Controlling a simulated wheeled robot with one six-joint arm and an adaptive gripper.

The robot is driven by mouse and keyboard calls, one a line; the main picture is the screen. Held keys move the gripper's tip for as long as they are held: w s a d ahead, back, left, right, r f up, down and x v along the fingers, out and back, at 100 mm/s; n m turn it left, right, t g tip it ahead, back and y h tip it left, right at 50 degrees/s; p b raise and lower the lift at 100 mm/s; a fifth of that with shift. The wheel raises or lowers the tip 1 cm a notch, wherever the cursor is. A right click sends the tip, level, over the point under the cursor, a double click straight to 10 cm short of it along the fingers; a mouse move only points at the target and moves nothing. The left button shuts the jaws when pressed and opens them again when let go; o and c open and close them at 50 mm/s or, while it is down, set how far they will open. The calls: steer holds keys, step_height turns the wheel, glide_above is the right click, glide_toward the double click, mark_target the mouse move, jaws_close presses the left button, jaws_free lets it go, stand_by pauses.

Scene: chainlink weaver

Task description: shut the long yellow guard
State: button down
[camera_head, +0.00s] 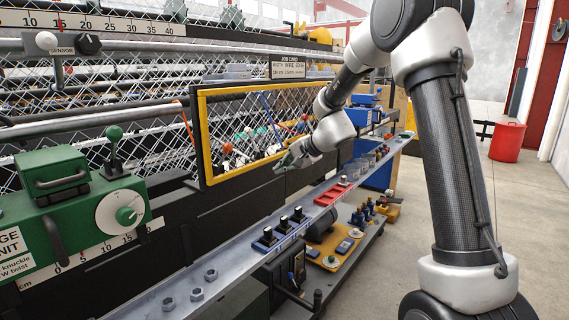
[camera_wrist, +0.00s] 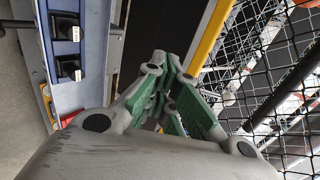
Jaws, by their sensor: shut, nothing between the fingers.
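The long yellow guard (camera_head: 203,130) is a yellow-edged frame with dark mesh on the front of the machine, left of centre in the head view. Levers with red knobs and white parts show through its mesh. I cannot tell whether it is fully closed. One yellow edge and the mesh also show in the wrist view (camera_wrist: 212,38). My gripper (camera_head: 283,166) is shut and empty, close in front of the guard's lower right part. In the wrist view its green-padded fingers (camera_wrist: 166,68) lie left of the yellow edge; whether they touch it is unclear.
A grey rail (camera_head: 235,253) with black switches and a red tray (camera_head: 332,194) runs below and in front of the guard. A green unit with a dial (camera_head: 122,209) stands at the left. A job card (camera_head: 288,66) is above the guard. Floor at right is mostly clear.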

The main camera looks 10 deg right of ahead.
steer(key=s+d+f+n+g, duration=0.1)
steer(key=s+d+n+g, duration=0.2)
steer(key=s, duration=0.8)
steer(key=s+d+f+n+g, duration=0.15)
steer(key=s+d, duration=0.35)
steer(key=s, duration=0.6)
steer(key=s+d+r+n+h, duration=0.3)
steer(key=s+r, duration=0.1)
steer(key=s, duration=0.6)
steer(key=s+d+r+n+h, duration=0.3)
steer(key=s+d+r, duration=0.1)
steer(key=s, duration=0.6)
steer(key=shift+s+d+r, duration=0.15)
steer(key=shift+s+r, duration=0.1)
steer(key=shift+r, duration=0.25)
steer(key=shift+t, duration=0.25)
